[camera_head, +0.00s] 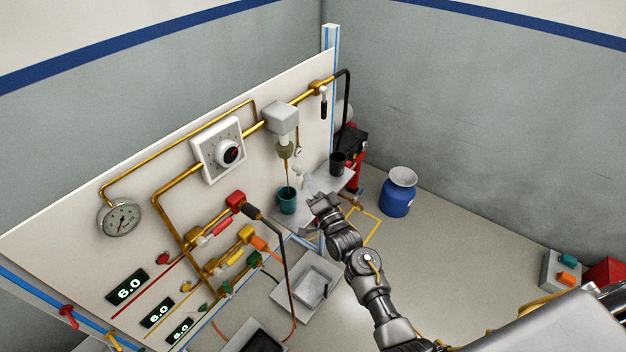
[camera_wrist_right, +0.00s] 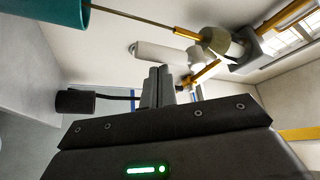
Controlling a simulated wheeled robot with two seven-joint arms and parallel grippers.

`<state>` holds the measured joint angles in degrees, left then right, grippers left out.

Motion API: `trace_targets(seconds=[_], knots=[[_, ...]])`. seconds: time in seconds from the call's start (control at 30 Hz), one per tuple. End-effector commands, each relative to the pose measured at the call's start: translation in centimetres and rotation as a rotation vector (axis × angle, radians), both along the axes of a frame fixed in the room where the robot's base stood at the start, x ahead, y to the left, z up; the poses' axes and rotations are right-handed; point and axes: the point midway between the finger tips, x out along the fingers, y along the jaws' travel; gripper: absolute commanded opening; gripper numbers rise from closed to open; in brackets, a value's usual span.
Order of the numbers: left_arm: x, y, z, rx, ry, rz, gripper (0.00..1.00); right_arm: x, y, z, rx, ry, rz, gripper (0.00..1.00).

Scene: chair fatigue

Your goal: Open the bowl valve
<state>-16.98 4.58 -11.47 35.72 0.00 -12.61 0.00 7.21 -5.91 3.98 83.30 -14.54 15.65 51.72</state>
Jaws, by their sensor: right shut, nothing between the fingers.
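The grey filter head (camera_head: 281,116) hangs on the yellow pipe, with an olive bowl (camera_head: 285,150) below it. The bowl also shows at the upper right of the right wrist view (camera_wrist_right: 226,40). A thin brownish line runs from its yellow outlet (camera_wrist_right: 187,33) down to a teal cup (camera_head: 287,201); I cannot tell if it is liquid or a rod. My right gripper (camera_head: 309,186) is beside and above the cup, below the bowl. Its fingers (camera_wrist_right: 158,86) are shut and empty. A white cylinder (camera_wrist_right: 165,54) shows just beyond them. My left gripper is not in view.
A black cup (camera_head: 338,163) stands on the shelf right of the gripper. The white panel carries a dial (camera_head: 228,152), a gauge (camera_head: 120,217) and coloured valves. A blue container (camera_head: 398,192) stands on the floor. The floor around it is mostly clear.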

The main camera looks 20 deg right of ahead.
Motion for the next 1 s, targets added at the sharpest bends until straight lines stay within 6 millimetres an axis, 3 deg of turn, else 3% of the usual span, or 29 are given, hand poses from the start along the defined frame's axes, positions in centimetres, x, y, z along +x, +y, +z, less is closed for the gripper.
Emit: trace_targets(seconds=[0.8,1.0], knots=[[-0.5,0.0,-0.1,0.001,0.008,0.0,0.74,-0.3,0.7,-0.2,0.001,0.002,0.006,0.0],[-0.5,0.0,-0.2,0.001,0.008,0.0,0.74,0.1,-0.4,-0.3,-0.002,0.002,0.005,0.0]])
